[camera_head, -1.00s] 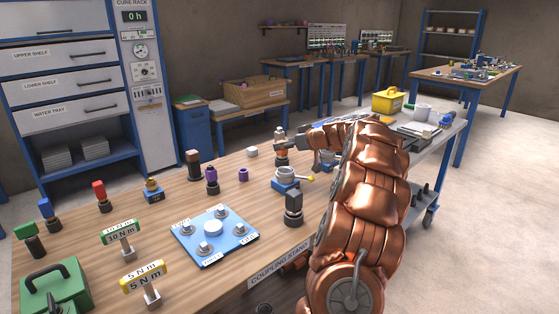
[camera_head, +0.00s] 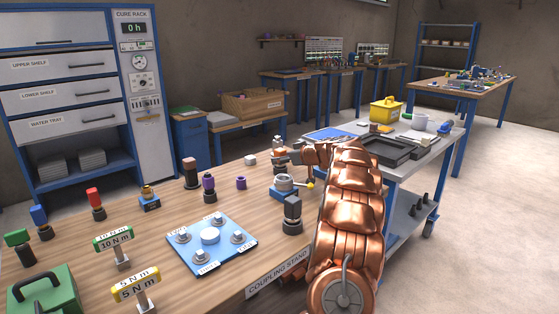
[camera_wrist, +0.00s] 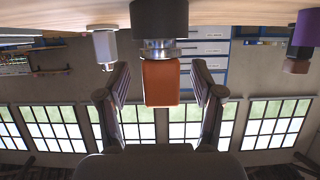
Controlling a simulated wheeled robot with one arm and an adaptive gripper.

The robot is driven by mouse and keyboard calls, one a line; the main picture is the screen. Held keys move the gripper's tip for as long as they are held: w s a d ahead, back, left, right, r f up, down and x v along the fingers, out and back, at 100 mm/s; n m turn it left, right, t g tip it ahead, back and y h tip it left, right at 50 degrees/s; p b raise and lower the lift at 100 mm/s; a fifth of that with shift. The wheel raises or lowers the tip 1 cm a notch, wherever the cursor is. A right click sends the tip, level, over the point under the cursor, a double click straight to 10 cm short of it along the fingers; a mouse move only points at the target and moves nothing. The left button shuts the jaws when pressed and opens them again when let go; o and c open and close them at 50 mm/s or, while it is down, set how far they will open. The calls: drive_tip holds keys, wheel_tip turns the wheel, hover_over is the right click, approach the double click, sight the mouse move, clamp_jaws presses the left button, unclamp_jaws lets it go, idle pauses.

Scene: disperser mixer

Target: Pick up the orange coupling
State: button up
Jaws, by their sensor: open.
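The orange coupling (camera_wrist: 160,84) is in the middle of the wrist view, which shows the scene upside down. It is a blocky orange piece joined to a metal collar and a wide dark base on the wooden table (camera_wrist: 240,12). My gripper (camera_wrist: 160,70) is open, with one finger on each side of the orange part and a visible gap on both sides.
A blue-based round fixture (camera_head: 284,184) and a dark grey block piece (camera_head: 292,214) stand close in front. A grey cart (camera_head: 400,172) is at the right.

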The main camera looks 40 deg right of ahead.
drive_tip(key=shift+x, duration=0.95)
drive_tip(key=shift+f, duration=0.1)
clamp_jaws()
